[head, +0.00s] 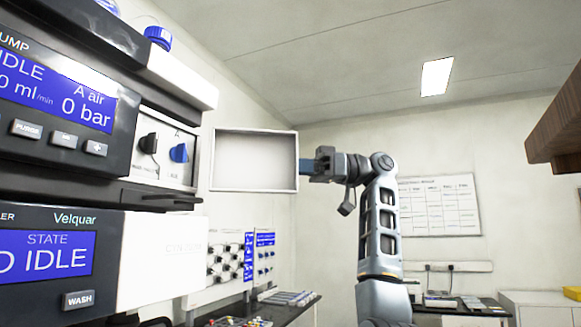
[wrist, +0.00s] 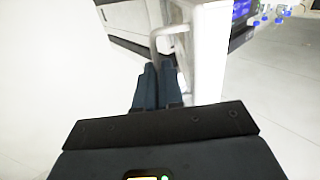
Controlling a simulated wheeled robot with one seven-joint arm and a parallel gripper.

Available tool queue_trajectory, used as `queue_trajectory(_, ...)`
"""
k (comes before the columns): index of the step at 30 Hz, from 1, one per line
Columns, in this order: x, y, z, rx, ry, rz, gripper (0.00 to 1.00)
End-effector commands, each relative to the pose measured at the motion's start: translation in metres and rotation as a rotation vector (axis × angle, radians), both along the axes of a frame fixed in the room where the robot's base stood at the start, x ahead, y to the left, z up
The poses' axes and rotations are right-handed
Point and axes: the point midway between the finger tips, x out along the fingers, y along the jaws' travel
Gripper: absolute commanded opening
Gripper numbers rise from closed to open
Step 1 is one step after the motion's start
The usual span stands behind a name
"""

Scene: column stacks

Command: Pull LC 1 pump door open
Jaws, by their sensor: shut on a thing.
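The pump door (head: 254,161) is a white rectangular panel with a raised rim. It stands swung out from the pump module (head: 60,95), at the right of the exposed panel with a black and a blue knob (head: 179,152). My gripper (head: 304,167) is at the door's right edge. In the wrist view my gripper (wrist: 160,68) is shut on the door's pale bar handle (wrist: 170,30), with the white door (wrist: 208,55) beside it on the right. The exact grip on the handle is partly hidden by the fingers.
A lower Velquar module (head: 60,250) with a white front sits under the pump. Dark benches with small items (head: 250,312) run along the back. A brown cupboard (head: 555,125) hangs at the right. The space around my arm looks clear.

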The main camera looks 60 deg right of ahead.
Motion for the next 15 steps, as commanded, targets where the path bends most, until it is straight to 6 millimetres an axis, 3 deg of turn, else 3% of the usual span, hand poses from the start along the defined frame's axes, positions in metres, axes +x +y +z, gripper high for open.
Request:
queue_trajectory(1, 0.0015, 0.0019, -0.0011, -0.002, 0.004, 0.004, 0.00)
queue_trajectory(2, 0.0015, 0.0021, -0.0011, -0.002, 0.004, 0.004, 0.08)
queue_trajectory(9, 0.0009, 0.0012, -0.0007, -0.001, 0.002, 0.002, 0.31)
queue_trajectory(15, 0.0005, 0.0009, -0.0004, -0.001, 0.001, 0.001, 0.32)
